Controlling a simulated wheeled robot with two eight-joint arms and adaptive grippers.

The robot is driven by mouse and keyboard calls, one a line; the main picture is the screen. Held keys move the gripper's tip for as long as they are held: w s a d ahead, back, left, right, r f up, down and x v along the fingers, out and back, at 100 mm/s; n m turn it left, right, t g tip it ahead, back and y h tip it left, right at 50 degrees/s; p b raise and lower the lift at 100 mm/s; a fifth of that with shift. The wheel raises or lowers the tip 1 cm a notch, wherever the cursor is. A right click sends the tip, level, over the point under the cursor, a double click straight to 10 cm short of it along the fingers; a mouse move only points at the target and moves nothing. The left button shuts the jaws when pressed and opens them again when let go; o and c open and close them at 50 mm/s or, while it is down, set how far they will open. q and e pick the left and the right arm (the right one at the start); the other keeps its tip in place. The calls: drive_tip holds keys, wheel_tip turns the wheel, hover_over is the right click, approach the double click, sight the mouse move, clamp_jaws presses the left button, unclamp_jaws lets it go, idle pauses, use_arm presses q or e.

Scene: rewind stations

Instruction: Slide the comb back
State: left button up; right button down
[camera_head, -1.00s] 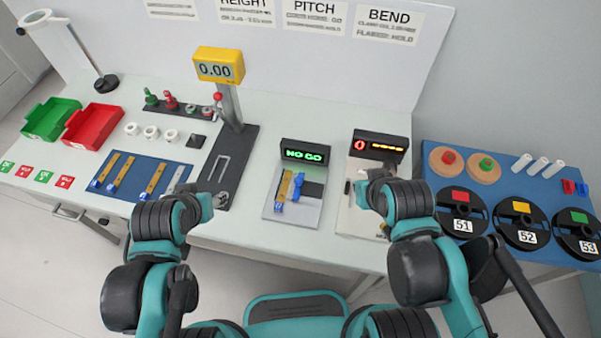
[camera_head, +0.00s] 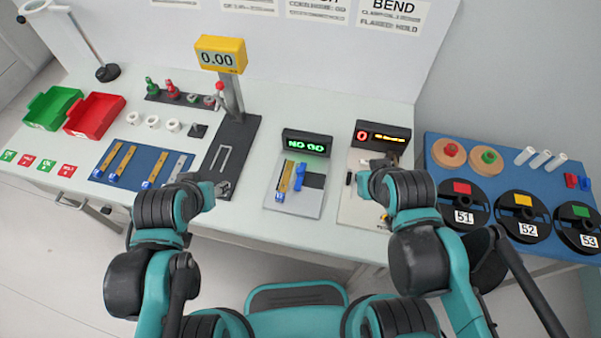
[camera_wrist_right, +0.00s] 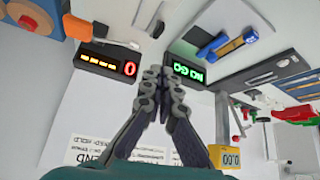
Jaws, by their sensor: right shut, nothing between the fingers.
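The comb seems to be the small blue piece (camera_head: 300,176) on the pitch station (camera_head: 311,205), beside a yellow strip with a blue end (camera_head: 285,181). In the right wrist view the blue piece (camera_wrist_right: 213,45) and the strip (camera_wrist_right: 233,43) show upside down, clear of the fingers. My right gripper (camera_wrist_right: 165,73) is shut and empty, its fingertips in front of the gap between the two displays. In the head view my right wrist is over the bend station, right of the comb; its fingers are not clear there. My left arm ends left of the pitch station, its fingers hidden.
The NO GO display (camera_head: 307,143) stands behind the comb and the bend display (camera_head: 383,136) to its right. The height gauge (camera_head: 232,143) rises at left. A blue mat (camera_head: 134,180) with strips lies further left, and labelled spools (camera_head: 463,205) are at right.

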drive_tip(key=c, duration=1.3)
unclamp_jaws()
drive_tip(key=shift+w+a, duration=0.15)
drive_tip(key=shift+c, duration=0.2)
drive_tip(key=shift+o, duration=0.4)
drive_tip(key=shift+w+a+m, duration=0.2)
drive_tip(key=shift+w+m, duration=0.05)
drive_tip(key=shift+m, duration=0.15)
drive_tip(key=m+g+y, duration=0.1)
drive_tip(key=m+g, duration=0.4)
drive_tip(key=m, duration=0.4)
hover_over(301, 170)
drive_tip(key=s+d+x, duration=0.1)
drive_tip(key=x, duration=0.6)
drive_tip(key=b+x, duration=0.1)
drive_tip(key=x, duration=0.1)
drive_tip(key=s+b+x, duration=0.1)
drive_tip(key=x, duration=0.2)
drive_tip(key=b+x, duration=0.1)
drive_tip(key=x, duration=0.1)
drive_tip(key=shift+s+f+b, duration=0.3)
drive_tip(key=shift+f, duration=0.05)
drive_tip(key=shift+d, duration=0.1)
clamp_jaws()
